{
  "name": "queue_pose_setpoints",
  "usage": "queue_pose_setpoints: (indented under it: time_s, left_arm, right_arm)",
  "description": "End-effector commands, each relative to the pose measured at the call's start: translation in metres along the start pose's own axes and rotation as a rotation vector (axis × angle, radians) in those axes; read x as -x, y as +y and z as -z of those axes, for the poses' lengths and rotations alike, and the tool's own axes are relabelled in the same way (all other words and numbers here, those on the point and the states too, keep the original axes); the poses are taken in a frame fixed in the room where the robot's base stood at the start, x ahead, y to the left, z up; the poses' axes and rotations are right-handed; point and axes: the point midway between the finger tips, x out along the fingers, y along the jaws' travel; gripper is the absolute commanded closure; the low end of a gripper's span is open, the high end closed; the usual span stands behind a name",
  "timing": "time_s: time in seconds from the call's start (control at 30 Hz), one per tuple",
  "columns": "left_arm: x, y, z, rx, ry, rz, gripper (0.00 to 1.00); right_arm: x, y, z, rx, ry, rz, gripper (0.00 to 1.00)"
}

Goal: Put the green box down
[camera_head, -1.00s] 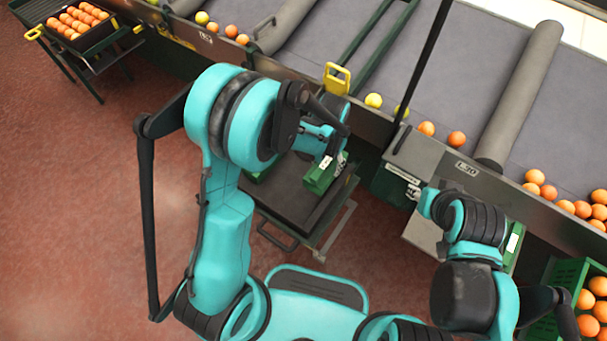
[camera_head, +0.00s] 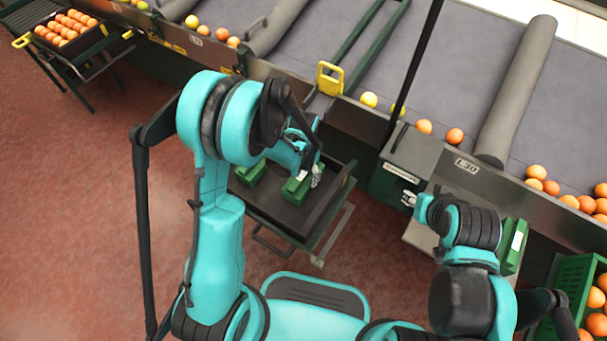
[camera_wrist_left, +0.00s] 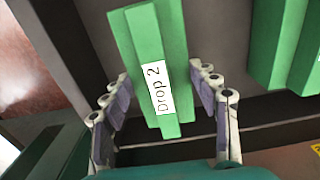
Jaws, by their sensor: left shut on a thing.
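A green box (camera_head: 293,190) with a white label is between the fingers of my left gripper (camera_head: 308,178), over the dark tray of a cart (camera_head: 318,205). In the left wrist view the box (camera_wrist_left: 150,40) is labelled "Drop 2", with a finger on each side. My left gripper is shut on it. A second green box (camera_head: 250,173) lies on the tray to the left and also shows at the right of the left wrist view (camera_wrist_left: 283,45). Whether the held box touches the tray I cannot tell. My right gripper (camera_head: 409,198) is small and partly hidden; its opening is unclear.
A conveyor (camera_head: 445,75) with oranges and yellow fruit runs behind the cart. A yellow handle (camera_head: 331,78) stands at its edge. A green crate of oranges (camera_head: 572,285) is at lower right. Another green box (camera_head: 514,243) is beside my right arm.

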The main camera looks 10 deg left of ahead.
Motion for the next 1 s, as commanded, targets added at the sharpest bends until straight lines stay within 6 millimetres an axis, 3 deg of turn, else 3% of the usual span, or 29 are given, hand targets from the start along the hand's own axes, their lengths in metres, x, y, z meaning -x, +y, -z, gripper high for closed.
queue_pose_setpoints:
  time_s: [0.07, 0.1, 0.17, 0.57, 1.0]
  left_arm:
    - [-0.004, 0.0, 0.0, 0.0, 0.0, 0.0, 0.8]
    - [-0.003, 0.0, 0.0, 0.0, 0.0, 0.0, 0.32]
    - [-0.003, 0.0, 0.0, 0.0, 0.0, 0.0, 0.2]
    - [0.003, 0.0, 0.0, 0.0, 0.0, 0.0, 0.2]
    - [0.094, 0.0, 0.0, 0.0, 0.0, 0.0, 0.2]
  right_arm:
    - [-0.003, 0.0, -0.002, 0.0, 0.0, 0.0, 0.6]
    - [-0.003, 0.0, -0.002, 0.0, 0.0, 0.0, 0.6]
    - [-0.002, 0.0, -0.002, 0.0, 0.0, 0.0, 0.6]
    - [0.003, 0.0, 0.002, 0.0, 0.0, 0.0, 0.6]
    - [0.035, 0.0, 0.025, 0.0, 0.0, 0.0, 0.6]
